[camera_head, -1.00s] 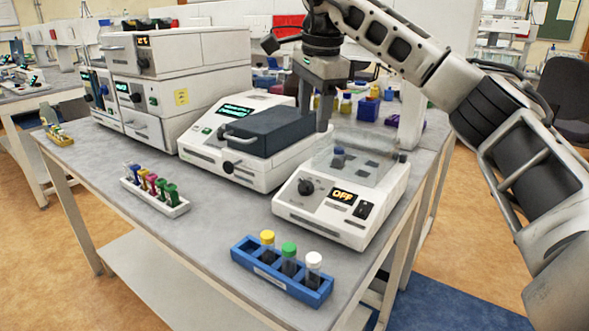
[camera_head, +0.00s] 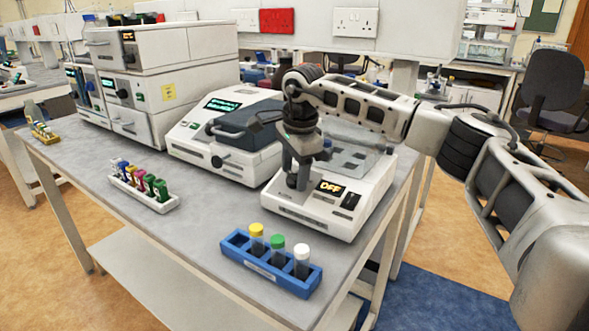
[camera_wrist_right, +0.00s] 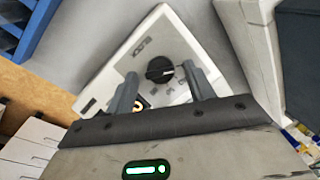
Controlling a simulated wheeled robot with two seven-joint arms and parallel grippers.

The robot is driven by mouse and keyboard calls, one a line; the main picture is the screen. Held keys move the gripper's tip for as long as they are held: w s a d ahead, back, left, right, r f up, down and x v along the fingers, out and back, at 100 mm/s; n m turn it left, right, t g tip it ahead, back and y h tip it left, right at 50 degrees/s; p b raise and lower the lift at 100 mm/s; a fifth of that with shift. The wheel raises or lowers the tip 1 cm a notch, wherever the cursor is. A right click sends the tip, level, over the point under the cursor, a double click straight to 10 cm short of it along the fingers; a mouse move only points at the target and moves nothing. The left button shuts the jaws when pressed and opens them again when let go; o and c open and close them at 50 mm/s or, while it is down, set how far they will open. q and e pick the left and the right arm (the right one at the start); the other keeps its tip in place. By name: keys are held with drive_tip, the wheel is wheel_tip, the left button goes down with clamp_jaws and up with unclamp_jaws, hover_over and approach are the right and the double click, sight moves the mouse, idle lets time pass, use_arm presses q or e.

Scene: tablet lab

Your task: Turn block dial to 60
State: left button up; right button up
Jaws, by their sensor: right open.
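The block heater (camera_head: 345,215) is a white device at the right of the bench, with an orange "OFF" display (camera_head: 329,187) and a black switch (camera_head: 350,201). Its black dial (camera_wrist_right: 159,69) shows in the right wrist view, between and beyond the two fingers. In the head view the dial is hidden behind my gripper. My right gripper (camera_head: 294,184) is over the front left of the heater, pointing down, open and empty. In the wrist view my right gripper (camera_wrist_right: 160,84) has its fingers apart on either side of the dial; contact cannot be told. My left gripper is not in view.
A blue rack (camera_head: 232,247) with capped vials stands in front of the heater. Another white instrument (camera_head: 190,143) with a dark lid stands close to the heater's left. Bare bench lies between the racks.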

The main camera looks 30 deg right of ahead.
drive_tip(key=c, duration=1)
drive_tip(key=shift+o, duration=0.2)
